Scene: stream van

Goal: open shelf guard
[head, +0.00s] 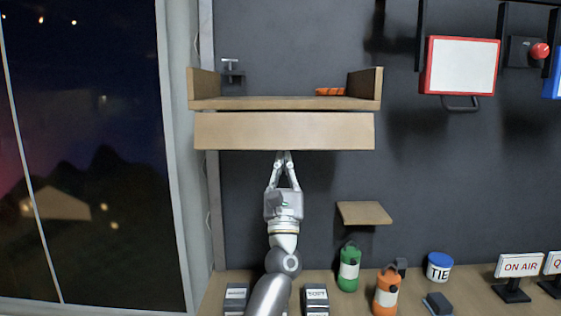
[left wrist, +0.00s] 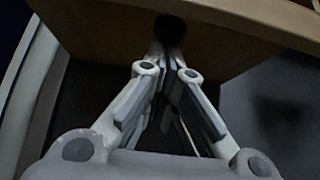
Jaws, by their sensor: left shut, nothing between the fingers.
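The shelf guard (head: 284,132) is a long light-wood board just below the front edge of the wooden shelf (head: 285,103) on the dark wall. The shelf's front is uncovered above it. My left gripper (head: 284,154) points up, with its shut, empty fingertips at the guard's lower edge, near the middle. In the left wrist view the guard (left wrist: 100,30) fills the top, and a dark round knob (left wrist: 170,29) sits just beyond the fingertips (left wrist: 171,58). I cannot tell whether they touch. My right gripper is not in view.
An orange item (head: 330,91) lies on the shelf. A small wooden ledge (head: 364,213) is at lower right. A green canister (head: 349,268), an orange canister (head: 387,292) and an ON AIR sign (head: 519,266) stand on the counter below. A window frame is close on the left.

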